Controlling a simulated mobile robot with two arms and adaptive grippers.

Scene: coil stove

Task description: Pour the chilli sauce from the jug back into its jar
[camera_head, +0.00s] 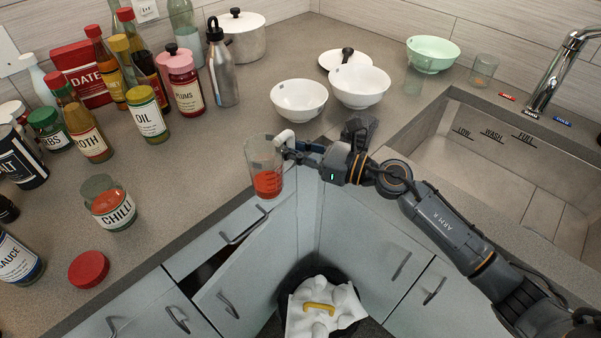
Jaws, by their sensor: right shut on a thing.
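The clear jug (261,157) stands upright near the counter's front edge, with red chilli sauce (267,184) in its bottom part. My right gripper (289,143) is shut on the jug's white handle, on the jug's right side. I cannot tell whether the jug's base touches the counter. The glass chilli jar (113,212), labelled CHILLI, stands open on the counter to the left, apart from the jug, with red sauce inside. A red lid (88,270) lies on the counter below the jar. My left gripper is not in view.
Bottles and jars, including the oil jar (147,114) and sauce jar (17,259), crowd the left and back. White bowls (299,99) stand behind the jug; the sink (480,160) is right. A cabinet door (245,285) stands ajar. Counter between jug and chilli jar is clear.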

